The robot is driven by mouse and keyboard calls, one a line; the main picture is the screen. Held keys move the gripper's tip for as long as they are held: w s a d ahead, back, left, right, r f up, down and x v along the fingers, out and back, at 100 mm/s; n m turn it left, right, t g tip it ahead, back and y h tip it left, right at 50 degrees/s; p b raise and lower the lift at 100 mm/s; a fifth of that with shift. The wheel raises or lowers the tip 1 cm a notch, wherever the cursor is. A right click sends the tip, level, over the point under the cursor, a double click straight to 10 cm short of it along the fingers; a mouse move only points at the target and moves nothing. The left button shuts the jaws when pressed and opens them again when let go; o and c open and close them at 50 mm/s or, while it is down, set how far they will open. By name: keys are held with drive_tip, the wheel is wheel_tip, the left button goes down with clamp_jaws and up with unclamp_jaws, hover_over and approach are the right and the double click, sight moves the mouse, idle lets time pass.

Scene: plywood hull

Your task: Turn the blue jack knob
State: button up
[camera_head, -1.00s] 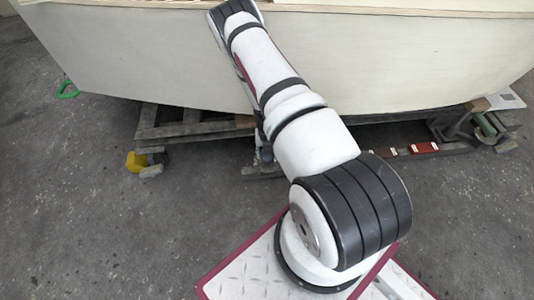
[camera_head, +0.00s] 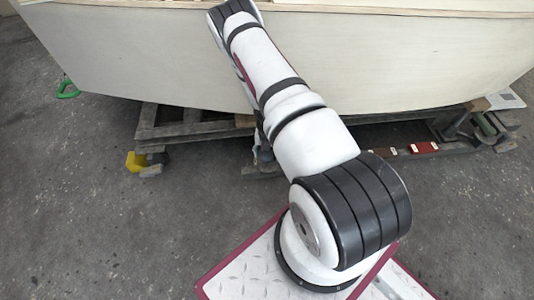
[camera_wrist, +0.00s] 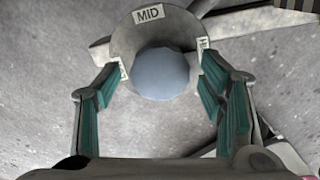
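The blue jack knob (camera_wrist: 161,73) is a round blue-grey knob near the upper middle of the wrist view. It sits in front of a grey round plate (camera_wrist: 124,40) with a white "MID" label above the knob and two smaller labels at its sides. My gripper (camera_wrist: 161,66) is open, with its teal-padded fingers on the left and right of the knob. A gap shows between the knob and each finger in the picture; depth is hard to tell. In the head view my arm hides the knob, and I cannot make out my gripper there.
The pale plywood hull (camera_head: 160,60) rests over dark wooden supports (camera_head: 185,128). A yellow block (camera_head: 137,161), a green handle-like item (camera_head: 67,91) and a red block (camera_head: 424,148) lie around it. Bare grey floor (camera_head: 80,220) is free at the left.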

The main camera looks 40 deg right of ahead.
sight(267, 155)
drive_tip(key=shift+r, duration=0.1)
wheel_tip(267, 155, up, 12)
idle(0.6)
idle(0.5)
